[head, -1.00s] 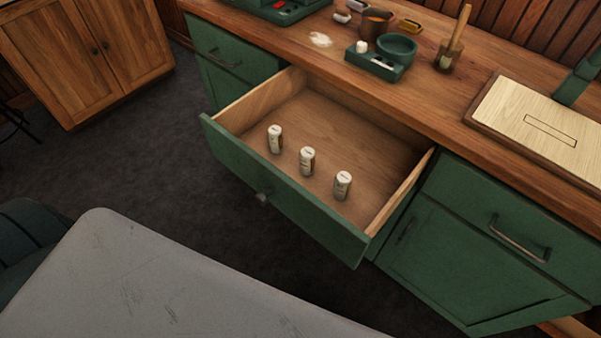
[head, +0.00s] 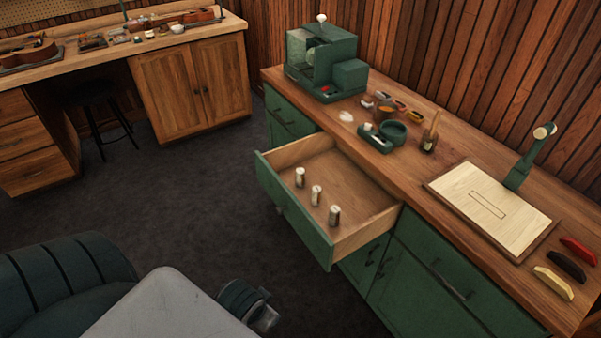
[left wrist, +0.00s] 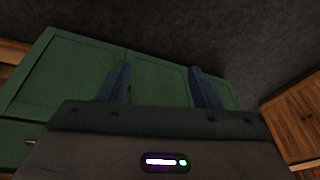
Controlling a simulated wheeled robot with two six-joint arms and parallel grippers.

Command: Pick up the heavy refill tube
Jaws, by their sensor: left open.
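Three small upright white-capped tubes, one nearer the back left (head: 299,177), one in the middle (head: 316,195) and one nearer the front right (head: 334,216), stand in a row in an open drawer (head: 287,215). They look alike, and I cannot tell which is the heavy refill tube. In the left wrist view my left gripper (left wrist: 160,72) has its two bluish fingers apart with nothing between them. It faces green cabinet fronts and dark floor, and no tube shows there. I see no gripper fingers in the head view.
The drawer juts from a green cabinet under a wooden counter (head: 415,180). On the counter stand a green machine (head: 325,65), a small green tray with a bowl (head: 381,136) and a pale board (head: 488,198). Open dark floor (head: 180,205) lies left of the drawer.

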